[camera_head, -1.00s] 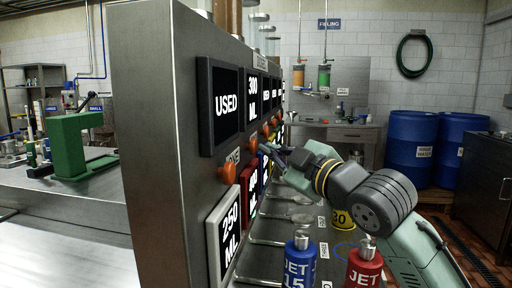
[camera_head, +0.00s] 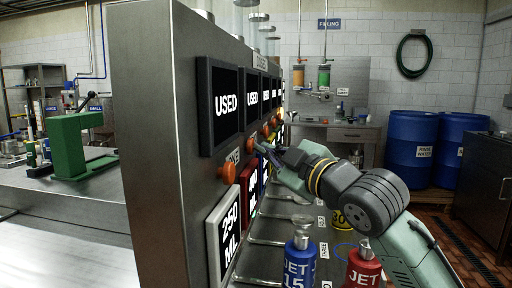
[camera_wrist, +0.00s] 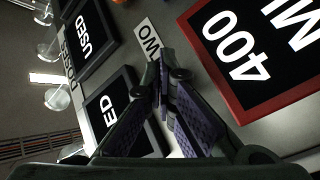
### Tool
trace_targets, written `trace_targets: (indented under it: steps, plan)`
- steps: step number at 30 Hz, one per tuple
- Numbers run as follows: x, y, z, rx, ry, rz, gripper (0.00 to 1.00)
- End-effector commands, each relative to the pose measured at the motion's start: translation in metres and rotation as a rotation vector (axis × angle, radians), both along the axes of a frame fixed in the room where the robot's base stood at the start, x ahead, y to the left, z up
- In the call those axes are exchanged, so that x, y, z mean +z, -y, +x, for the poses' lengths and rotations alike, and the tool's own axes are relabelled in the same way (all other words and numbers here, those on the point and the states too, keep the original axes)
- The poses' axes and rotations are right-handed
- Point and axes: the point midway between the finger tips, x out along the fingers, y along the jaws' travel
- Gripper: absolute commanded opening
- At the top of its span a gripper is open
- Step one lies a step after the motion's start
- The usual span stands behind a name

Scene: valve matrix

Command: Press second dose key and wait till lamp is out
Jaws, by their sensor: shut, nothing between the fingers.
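The steel panel (camera_head: 150,130) carries a row of dark screens with orange round keys below them. The second orange key (camera_head: 252,145) is beside the label TWO, which the wrist view shows as a tag (camera_wrist: 151,40). The second screen (camera_head: 252,98) reads USED, as does the first screen (camera_head: 225,105). My gripper (camera_head: 262,149) is shut and empty, its fingertips close to the second key.
Below the keys are a white-framed 250 ML sign (camera_head: 223,240) and a red-framed 400 ML sign (camera_head: 249,187). A blue JET bottle (camera_head: 299,264) and a red JET bottle (camera_head: 363,267) stand at the front. Blue drums (camera_head: 412,145) stand at the back right.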

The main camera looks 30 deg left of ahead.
Motion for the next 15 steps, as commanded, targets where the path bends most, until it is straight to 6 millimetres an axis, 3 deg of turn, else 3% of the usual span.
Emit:
trace_targets:
  steps: [15]
  plan:
    - [0.000,0.015,0.004,0.001,-0.001,0.000,0.00]
